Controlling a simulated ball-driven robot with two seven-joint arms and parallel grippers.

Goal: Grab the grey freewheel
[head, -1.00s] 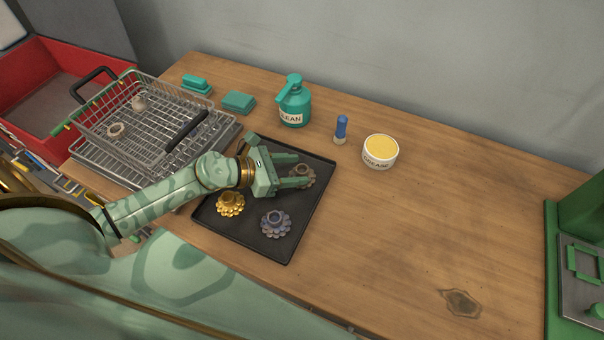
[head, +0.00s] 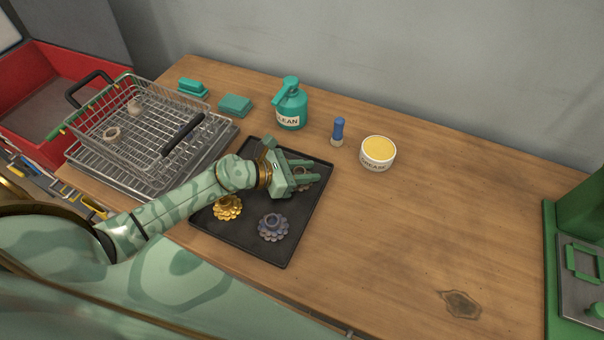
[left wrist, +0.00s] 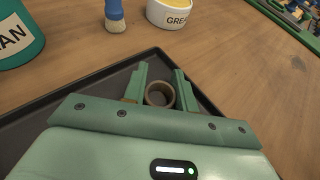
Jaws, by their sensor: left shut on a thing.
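My right gripper is not in view.
A wire basket (head: 180,140) stands left of the tray. The table's right half is mostly clear, with a green fixture (head: 575,240) at the far right.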

